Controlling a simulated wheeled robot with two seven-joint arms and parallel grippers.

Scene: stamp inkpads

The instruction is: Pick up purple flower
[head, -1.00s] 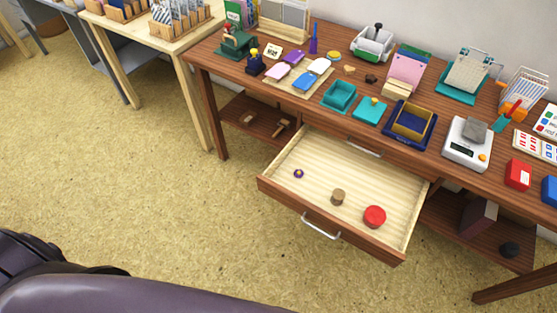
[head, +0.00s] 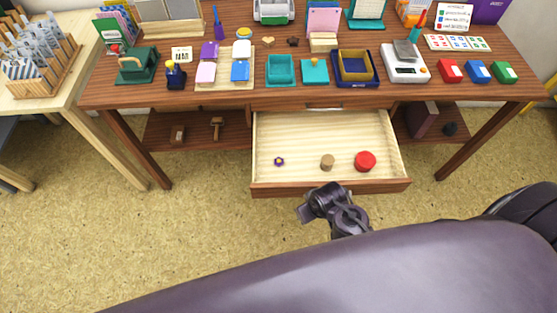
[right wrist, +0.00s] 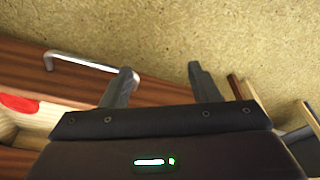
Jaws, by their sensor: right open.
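The purple flower (head: 279,161) is a small purple piece with a yellowish centre. It lies on the striped floor of the open drawer (head: 300,128), towards the left side. My right gripper (head: 325,205) is just outside the drawer's front panel, right of and nearer than the flower. The right wrist view shows its two fingers apart with nothing between them (right wrist: 161,69). The flower is not seen in that view. My left gripper is not in view.
A brown cylinder (head: 327,162) and a red disc (head: 365,161) lie in the drawer right of the flower. The drawer handle (right wrist: 95,62) is close to my right gripper. The tabletop above (head: 440,85) holds many stamping items. Floor (head: 215,215) in front is clear.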

